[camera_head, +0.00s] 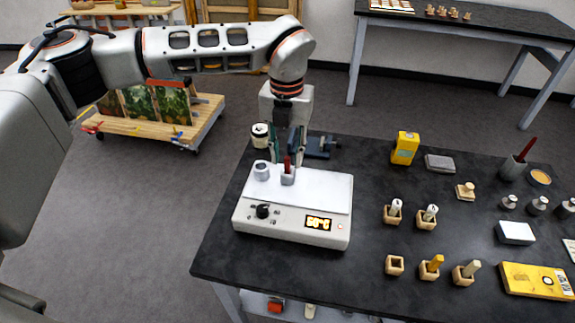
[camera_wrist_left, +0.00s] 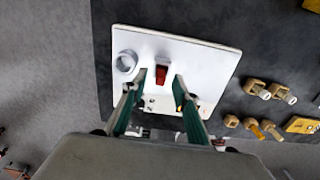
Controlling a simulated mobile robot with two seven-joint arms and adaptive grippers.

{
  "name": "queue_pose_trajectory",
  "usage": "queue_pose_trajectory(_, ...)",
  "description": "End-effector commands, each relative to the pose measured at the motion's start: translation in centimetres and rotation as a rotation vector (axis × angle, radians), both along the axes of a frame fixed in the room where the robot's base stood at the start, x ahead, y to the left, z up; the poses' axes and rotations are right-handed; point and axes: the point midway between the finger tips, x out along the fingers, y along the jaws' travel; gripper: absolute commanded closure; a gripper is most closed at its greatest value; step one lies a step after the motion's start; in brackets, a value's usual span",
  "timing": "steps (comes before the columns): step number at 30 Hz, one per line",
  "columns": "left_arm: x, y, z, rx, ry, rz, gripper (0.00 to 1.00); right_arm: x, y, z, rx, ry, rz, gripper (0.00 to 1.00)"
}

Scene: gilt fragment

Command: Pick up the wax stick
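A short red stick (camera_head: 287,161), which I take for the wax stick, stands upright in a small grey holder (camera_head: 288,178) on the white hot plate (camera_head: 328,190). In the left wrist view the red stick (camera_wrist_left: 161,74) shows between and beyond my fingertips. My left gripper (camera_head: 289,150) points down over the hot plate at the stick. Its green-padded fingers (camera_wrist_left: 161,76) are spread apart, with a gap on both sides of the stick. I cannot tell whether the tips are down at its height. My right gripper is out of view.
A grey ring-like cup (camera_head: 261,170) stands left of the holder. Wooden blocks with a yellow stick (camera_head: 436,262), a beige stick (camera_head: 471,268) and white pieces (camera_head: 395,207) stand to the right. A yellow box (camera_head: 405,147) is behind. The black table (camera_head: 370,175) is clear between.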

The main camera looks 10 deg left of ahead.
Motion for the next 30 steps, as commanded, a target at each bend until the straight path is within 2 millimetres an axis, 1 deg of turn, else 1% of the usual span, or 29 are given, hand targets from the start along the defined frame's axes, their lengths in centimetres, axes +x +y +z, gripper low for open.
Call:
queue_pose_trajectory(1, 0.0, 0.0, -0.6, -0.001, 0.002, -0.001, 0.71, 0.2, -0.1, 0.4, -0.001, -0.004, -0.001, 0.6)
queue_pose_trajectory(4, 0.0, -0.1, -1.4, 0.0, -0.001, -0.001, 0.71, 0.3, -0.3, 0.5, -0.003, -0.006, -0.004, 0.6)
queue_pose_trajectory(12, 0.0, -0.1, -1.7, 0.0, -0.002, -0.001, 0.71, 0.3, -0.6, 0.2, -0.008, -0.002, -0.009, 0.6)
queue_pose_trajectory(14, 0.0, -0.1, -1.7, 0.0, -0.002, -0.001, 0.86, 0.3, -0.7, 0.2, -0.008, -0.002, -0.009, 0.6)
queue_pose_trajectory(15, 0.0, -0.1, -1.7, 0.0, -0.002, -0.001, 0.97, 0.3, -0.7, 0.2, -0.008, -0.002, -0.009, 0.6)
queue_pose_trajectory(16, 0.0, -0.1, -1.7, 0.0, -0.002, -0.001, 1.0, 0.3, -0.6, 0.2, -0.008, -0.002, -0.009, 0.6)
queue_pose_trajectory(26, 0.0, -0.1, -1.6, -0.001, -0.002, -0.001, 1.0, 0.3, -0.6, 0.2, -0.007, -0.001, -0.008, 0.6)
queue_pose_trajectory(30, 0.1, -0.1, -1.2, -0.001, -0.004, -0.001, 1.0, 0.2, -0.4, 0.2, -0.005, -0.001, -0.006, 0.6)
